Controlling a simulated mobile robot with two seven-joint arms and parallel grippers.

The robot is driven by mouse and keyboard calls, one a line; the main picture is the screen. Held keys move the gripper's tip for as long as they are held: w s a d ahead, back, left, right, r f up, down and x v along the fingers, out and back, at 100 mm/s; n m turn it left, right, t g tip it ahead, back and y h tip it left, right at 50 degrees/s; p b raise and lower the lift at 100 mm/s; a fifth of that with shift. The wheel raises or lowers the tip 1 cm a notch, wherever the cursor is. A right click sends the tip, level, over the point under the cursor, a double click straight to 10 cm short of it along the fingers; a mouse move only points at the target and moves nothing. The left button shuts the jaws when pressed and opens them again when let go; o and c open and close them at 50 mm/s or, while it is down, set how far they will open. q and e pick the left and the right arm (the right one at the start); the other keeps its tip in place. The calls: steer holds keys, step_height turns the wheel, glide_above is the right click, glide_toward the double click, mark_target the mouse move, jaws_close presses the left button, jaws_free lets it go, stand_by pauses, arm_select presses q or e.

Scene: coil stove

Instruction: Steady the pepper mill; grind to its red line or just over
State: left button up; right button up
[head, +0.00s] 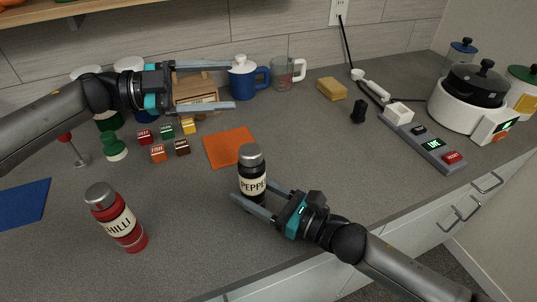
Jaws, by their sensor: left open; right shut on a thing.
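The pepper mill (252,168) is a black cylinder with a silver top and a cream label reading "PEPPE". It stands upright on the grey counter near its front edge. My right gripper (252,194) is shut on the mill's lower body, coming from the right. My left gripper (234,86) is open and empty, above and behind the mill, with its two fingers pointing right. The mill's top is free of any gripper. I cannot make out a red line on the mill.
A red chilli mill (117,218) stands front left. An orange mat (231,147) lies behind the pepper mill. Small coloured blocks (158,153), a green stamp-like piece (114,147) and a blue mug (243,78) are behind. A white cooker (466,105) and power strip (432,145) are right.

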arm_select(q)
steer(key=w+a+n+g+y, duration=0.1)
steer(key=w+n, duration=0.1)
steer(key=g, duration=0.6)
glide_toward(251, 155)
steer(key=d+f, duration=0.2)
steer(key=x, duration=1)
steer(key=shift+w+d+r+n+h, duration=0.25)
steer(key=shift+d+r+n+h, duration=0.15)
steer(key=shift+d, duration=0.05)
jaws_close()
